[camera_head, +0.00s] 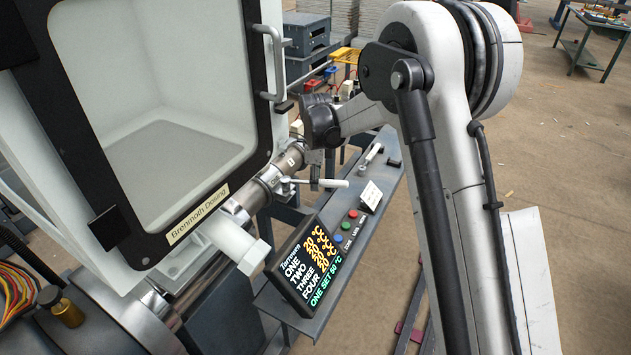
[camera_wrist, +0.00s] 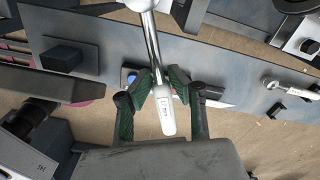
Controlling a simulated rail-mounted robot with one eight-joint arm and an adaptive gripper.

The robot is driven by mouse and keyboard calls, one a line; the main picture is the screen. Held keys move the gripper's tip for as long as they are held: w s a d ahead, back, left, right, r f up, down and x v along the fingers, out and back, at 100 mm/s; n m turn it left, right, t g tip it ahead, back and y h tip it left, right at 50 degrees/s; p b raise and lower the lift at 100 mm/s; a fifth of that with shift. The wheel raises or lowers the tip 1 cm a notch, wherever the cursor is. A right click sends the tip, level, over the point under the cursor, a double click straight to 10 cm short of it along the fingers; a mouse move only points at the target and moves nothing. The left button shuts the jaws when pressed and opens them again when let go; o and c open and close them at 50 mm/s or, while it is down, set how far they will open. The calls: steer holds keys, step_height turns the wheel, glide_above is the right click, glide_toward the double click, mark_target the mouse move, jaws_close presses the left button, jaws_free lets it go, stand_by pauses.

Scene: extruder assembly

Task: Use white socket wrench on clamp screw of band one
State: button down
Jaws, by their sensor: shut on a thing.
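The white socket wrench (camera_wrist: 167,120) is between the green-padded fingers of my gripper (camera_wrist: 160,92) in the wrist view. My gripper is shut on its white handle. Its metal shaft runs up to the top edge, where its head is at the picture's limit. In the head view the white handle (camera_head: 335,184) points right, beside the metal barrel, and the shaft reaches left toward a band (camera_head: 272,180) on the barrel. My gripper (camera_head: 316,178) is partly hidden by my wrist there. I cannot tell whether the socket sits on the clamp screw, or read the band's number.
A second wrench (camera_head: 370,155) lies on the grey shelf; it also shows in the wrist view (camera_wrist: 290,91). A temperature display (camera_head: 308,265) and coloured buttons (camera_head: 345,226) stand on the shelf. The large white hopper (camera_head: 160,100) is close on the left.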

steer(key=shift+w, duration=0.15)
steer(key=shift+r, duration=0.6)
stand_by(1.2)
steer(key=shift+r, duration=0.55)
stand_by(0.4)
steer(key=shift+r+p, duration=0.95)
steer(key=shift+r, duration=1.55)
